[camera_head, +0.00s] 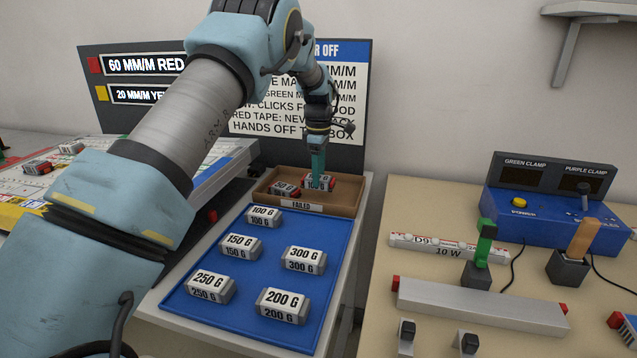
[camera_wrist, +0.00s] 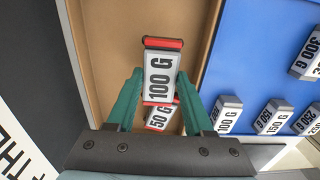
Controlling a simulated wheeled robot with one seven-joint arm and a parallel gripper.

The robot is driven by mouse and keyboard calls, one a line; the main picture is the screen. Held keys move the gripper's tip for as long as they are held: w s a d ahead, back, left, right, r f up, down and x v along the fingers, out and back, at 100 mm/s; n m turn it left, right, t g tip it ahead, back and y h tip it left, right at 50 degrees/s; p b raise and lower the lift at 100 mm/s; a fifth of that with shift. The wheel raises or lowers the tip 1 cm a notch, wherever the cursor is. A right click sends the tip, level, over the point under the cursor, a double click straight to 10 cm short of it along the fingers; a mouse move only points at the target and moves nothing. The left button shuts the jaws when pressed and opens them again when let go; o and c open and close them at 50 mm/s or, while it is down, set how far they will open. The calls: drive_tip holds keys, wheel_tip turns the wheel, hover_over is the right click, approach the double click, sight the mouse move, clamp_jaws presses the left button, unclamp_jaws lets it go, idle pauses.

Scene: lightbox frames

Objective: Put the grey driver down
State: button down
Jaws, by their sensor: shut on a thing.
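My gripper (camera_head: 318,163) reaches down into the brown tray marked FAILED (camera_head: 345,205). In the wrist view its teal fingers (camera_wrist: 160,82) are shut on a grey block with red ends marked 100 G (camera_wrist: 162,68). The block also shows under the fingers in the head view (camera_head: 317,184). It is in or just above the tray; I cannot tell if it touches the floor. A second grey block with red ends, marked 50 G (camera_head: 284,188), lies in the tray beside it. In the wrist view this block (camera_wrist: 159,118) is partly hidden by the held one.
A blue tray (camera_head: 250,250) with several grey weight blocks stands in front of the brown tray. A sign board (camera_head: 345,100) rises behind. At right, a beige bench (camera_head: 420,225) holds a blue clamp box (camera_head: 540,205), a white bar (camera_head: 410,242) and a grey bar (camera_head: 480,303).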

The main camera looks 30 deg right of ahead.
drive_tip(key=shift+f+p, duration=0.5)
drive_tip(key=shift+f, duration=1.3)
drive_tip(key=shift+c, duration=1.4)
unclamp_jaws()
drive_tip(key=shift+f, duration=0.15)
wheel_tip(320, 180, up, 12)
drive_tip(key=b, duration=0.2)
drive_tip(key=shift+b, duration=0.3)
